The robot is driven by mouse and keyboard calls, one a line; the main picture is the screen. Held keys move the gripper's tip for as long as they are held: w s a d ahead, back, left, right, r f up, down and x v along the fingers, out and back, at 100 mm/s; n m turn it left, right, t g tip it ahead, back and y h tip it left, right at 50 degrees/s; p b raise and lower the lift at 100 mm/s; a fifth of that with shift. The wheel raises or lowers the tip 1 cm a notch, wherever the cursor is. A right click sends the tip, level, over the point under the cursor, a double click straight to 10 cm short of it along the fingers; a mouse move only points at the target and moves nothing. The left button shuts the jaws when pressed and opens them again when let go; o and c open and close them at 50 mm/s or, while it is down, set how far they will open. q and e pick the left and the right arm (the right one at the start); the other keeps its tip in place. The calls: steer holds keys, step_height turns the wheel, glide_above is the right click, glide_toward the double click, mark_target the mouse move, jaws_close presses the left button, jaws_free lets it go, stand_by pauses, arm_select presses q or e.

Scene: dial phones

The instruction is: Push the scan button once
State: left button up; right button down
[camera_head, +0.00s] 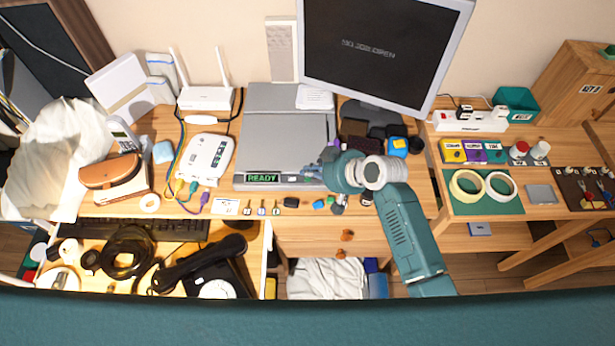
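A flat grey scanner (285,135) lies on the desk below the monitor. Its front strip carries a small display (263,177) with green "READY" text. My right arm reaches in from the lower right, and my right gripper (311,173) is at the right part of that front strip, pointing left. The fingers are small and dark here, so I cannot tell whether they are open or shut, or whether they touch the strip. I cannot make out the scan button; the gripper covers part of the strip. My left gripper is not in view.
A monitor (385,50) stands behind the scanner. A white router (207,97) and a white box with cables (207,157) stand to the left. Several small items lie along the desk's front edge. An open drawer with a black handset (200,262) is at lower left.

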mark_target(310, 180)
steer(key=shift+f, duration=0.25)
steer(key=shift+f, duration=0.35)
stand_by(0.7)
steer(key=shift+r+p, duration=0.65)
steer(key=shift+r, duration=0.15)
step_height(310, 180, up, 5)
steer(key=p, duration=0.5)
stand_by(0.3)
stand_by(0.4)
